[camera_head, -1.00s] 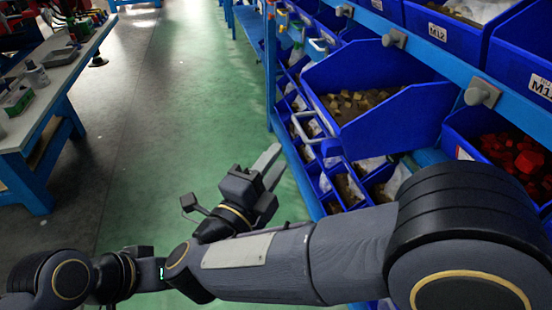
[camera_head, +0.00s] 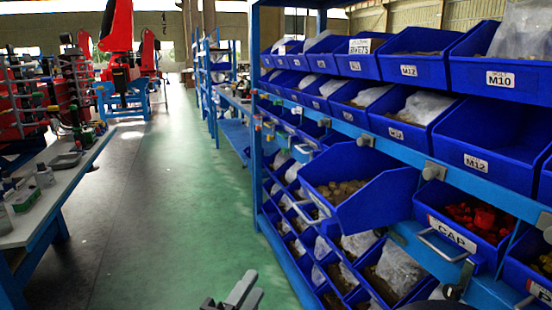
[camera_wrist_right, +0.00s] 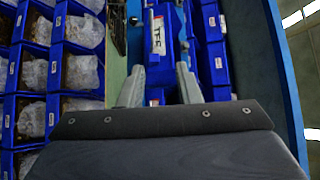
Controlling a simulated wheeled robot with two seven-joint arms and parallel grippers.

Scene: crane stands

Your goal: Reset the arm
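My right gripper (camera_head: 243,291) shows at the bottom edge of the head view, in front of the shelf and over the green floor. Most of my right arm is out of this view. In the right wrist view, the two grey fingers of this gripper (camera_wrist_right: 160,72) stand apart with nothing held between them. Blue bins and a white label show beyond the fingertips. My left gripper is in neither view.
A blue rack (camera_head: 464,188) of labelled bins fills the right side. One large bin (camera_head: 378,200) with brown parts juts out from it. A grey workbench (camera_head: 50,196) stands at left. The green aisle floor (camera_head: 185,190) between them is clear.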

